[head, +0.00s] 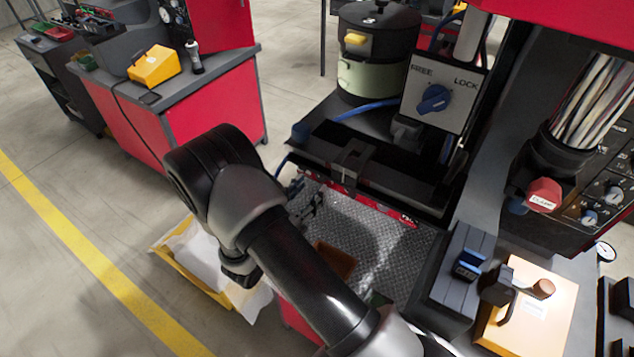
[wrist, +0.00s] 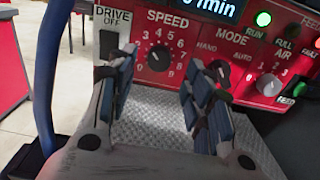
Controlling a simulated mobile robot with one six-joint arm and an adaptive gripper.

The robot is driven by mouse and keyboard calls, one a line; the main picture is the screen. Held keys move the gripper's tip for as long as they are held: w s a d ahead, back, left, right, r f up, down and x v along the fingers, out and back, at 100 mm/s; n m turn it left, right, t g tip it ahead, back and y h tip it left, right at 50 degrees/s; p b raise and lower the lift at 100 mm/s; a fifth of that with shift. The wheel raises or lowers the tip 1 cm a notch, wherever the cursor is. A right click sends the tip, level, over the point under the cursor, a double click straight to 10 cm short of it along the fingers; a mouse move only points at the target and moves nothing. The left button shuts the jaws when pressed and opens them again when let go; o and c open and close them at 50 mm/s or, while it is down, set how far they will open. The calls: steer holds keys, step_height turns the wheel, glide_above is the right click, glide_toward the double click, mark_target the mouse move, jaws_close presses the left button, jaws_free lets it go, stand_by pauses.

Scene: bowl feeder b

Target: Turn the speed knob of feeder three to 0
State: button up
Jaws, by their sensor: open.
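The speed knob (wrist: 159,58) is a small black dial on a red panel in the wrist view. White numbers ring it under the word SPEED, and its pointer is too small to read surely. My gripper (wrist: 160,82) is open, with one blue-padded finger at the lower left of the knob and the other at the lower right. The knob shows in the gap between them, and nothing is held. I cannot tell whether a finger touches the panel. The feeder number does not show. In the head view my arm hides most of the gripper, and the knob cannot be made out.
A DRIVE OFF switch (wrist: 108,45) is left of the knob. A blue cable (wrist: 46,70) runs at far left. In the head view a LOCK switch (head: 434,99) stands at the back.

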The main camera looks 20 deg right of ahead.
steer(key=shift+x, duration=2.25)
steer(key=c, duration=1)
steer(key=shift+c, duration=0.2)
